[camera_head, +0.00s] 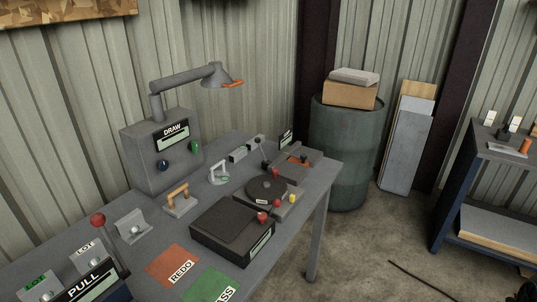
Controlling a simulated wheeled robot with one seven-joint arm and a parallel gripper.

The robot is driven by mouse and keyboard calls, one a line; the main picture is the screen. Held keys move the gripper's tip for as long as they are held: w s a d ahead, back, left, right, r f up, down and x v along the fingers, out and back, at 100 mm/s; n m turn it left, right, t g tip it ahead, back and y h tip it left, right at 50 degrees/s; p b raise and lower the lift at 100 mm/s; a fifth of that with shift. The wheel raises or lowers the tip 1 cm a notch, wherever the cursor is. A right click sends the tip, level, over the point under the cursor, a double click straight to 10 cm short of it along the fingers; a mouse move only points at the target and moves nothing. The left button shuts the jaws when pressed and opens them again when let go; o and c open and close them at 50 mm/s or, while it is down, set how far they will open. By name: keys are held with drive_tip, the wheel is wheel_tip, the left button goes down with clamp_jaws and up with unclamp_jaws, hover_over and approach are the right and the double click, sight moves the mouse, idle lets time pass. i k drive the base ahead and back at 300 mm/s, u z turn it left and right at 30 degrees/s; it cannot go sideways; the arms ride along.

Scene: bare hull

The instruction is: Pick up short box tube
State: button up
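I cannot make out for sure which thing is the short box tube. On the grey workbench (135,262), a small grey angular metal piece (133,226) sits near the left, but its shape does not clearly read as a box tube. On the dark side bench (500,152) at the right, a small orange piece (525,146) and a small dark piece (502,134) sit by white cards. They are too small to tell well. My gripper is not in view.
The workbench holds a grey DRAW box (160,150) with a lamp, a dark case (231,231), a round black disc (266,188), a red REDO mat (173,265) and a green mat (211,286). A barrel (345,150) stands behind. Concrete floor lies between the benches.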

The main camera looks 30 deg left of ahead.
sight(240, 153)
drive_tip(key=z, duration=0.1)
drive_tip(key=i, duration=1.15)
drive_tip(key=u, duration=0.35)
drive_tip(key=i, duration=1.25)
drive_tip(key=u, duration=1.75)
drive_tip(key=i, duration=0.65)
drive_tip(key=u, duration=0.55)
